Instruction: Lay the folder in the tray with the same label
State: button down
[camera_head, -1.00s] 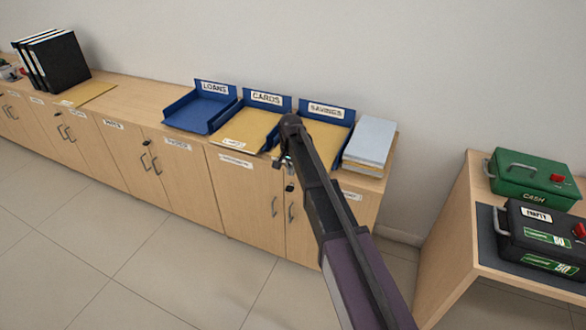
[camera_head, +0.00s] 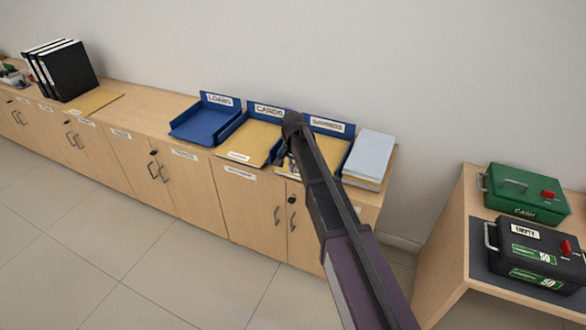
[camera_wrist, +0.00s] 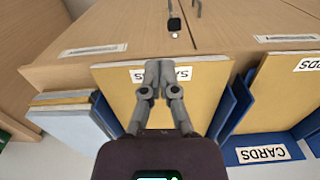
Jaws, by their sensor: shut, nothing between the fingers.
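A yellow folder (camera_head: 331,149) lies in the blue SAVINGS tray (camera_head: 349,128), its front edge sticking out towards the counter's front. In the head view my arm covers part of this tray and folder. Another yellow folder (camera_head: 255,138) lies in the blue CARDS tray (camera_head: 270,111). The blue LOANS tray (camera_head: 205,122) is empty.
A grey-white stack (camera_head: 368,155) stands right of the SAVINGS tray. A yellow folder (camera_head: 96,102) lies on the counter near black binders (camera_head: 70,72). Green (camera_head: 525,193) and black (camera_head: 530,250) cash boxes are on the right table. The floor (camera_head: 130,235) in front is clear.

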jog(key=shift+r, duration=0.45)
dwell(0.4)
jog(key=s+d+r+n+p, duration=0.2)
jog(key=s+d+n, duration=0.2)
jog(key=s+d, duration=1.8)
jog(key=s, duration=0.4)
jog(key=shift+s+d+p, duration=0.15)
jog(key=shift+d+p, duration=0.15)
jog(key=shift+p, duration=0.05)
jog(key=shift+r, duration=0.1)
